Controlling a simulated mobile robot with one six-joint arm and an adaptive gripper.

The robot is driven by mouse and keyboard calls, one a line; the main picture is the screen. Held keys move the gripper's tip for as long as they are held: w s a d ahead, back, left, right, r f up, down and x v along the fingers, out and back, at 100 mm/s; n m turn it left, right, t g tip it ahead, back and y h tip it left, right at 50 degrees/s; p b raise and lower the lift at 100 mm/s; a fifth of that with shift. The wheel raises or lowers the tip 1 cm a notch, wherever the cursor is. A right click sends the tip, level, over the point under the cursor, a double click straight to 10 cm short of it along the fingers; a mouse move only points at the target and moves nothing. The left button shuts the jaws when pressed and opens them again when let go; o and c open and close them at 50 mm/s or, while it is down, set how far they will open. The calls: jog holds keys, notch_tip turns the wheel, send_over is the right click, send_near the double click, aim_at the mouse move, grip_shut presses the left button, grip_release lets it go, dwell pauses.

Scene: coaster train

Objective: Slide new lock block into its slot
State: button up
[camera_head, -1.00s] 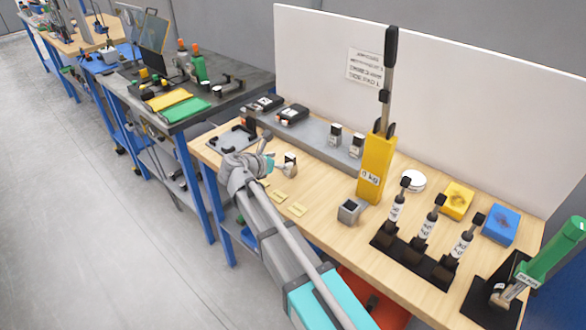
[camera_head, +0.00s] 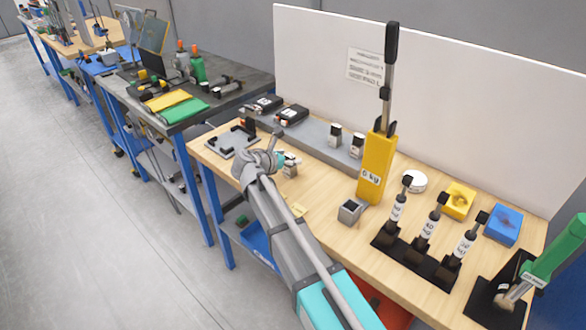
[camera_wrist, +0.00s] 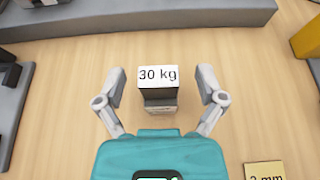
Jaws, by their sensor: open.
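A small block with a white top marked "30 kg" (camera_wrist: 158,75) and a dark grey body stands on the wooden table. It also shows in the head view (camera_head: 290,169), just right of my gripper (camera_head: 276,160). In the wrist view my gripper (camera_wrist: 163,80) is open, with one finger on each side of the block and a visible gap to both. Similar white-topped blocks (camera_head: 335,135) stand on a long grey rail (camera_head: 315,138) behind. I cannot tell which place is the block's slot.
A grey plate with black brackets (camera_head: 233,139) lies left of my gripper. A tall yellow "0 kg" holder (camera_head: 375,165) and a small grey open box (camera_head: 351,210) stand to the right. A yellow "2 mm" tag (camera_wrist: 265,171) lies at the wrist view's lower right.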

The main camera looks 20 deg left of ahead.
grip_shut()
dwell(0.3)
jog(key=shift+r, duration=0.2)
notch_tip(320, 180, up, 2)
jog(key=shift+r+p, duration=0.1)
jog(key=shift+p, duration=1.15)
jog(key=s+d+r+p, duration=0.3)
jog(key=s+r+p, duration=0.7)
jog(key=s, duration=0.3)
jog(key=shift+s+r+p, duration=0.2)
jog(key=shift+s+p, duration=0.1)
jog(key=shift+s, duration=0.05)
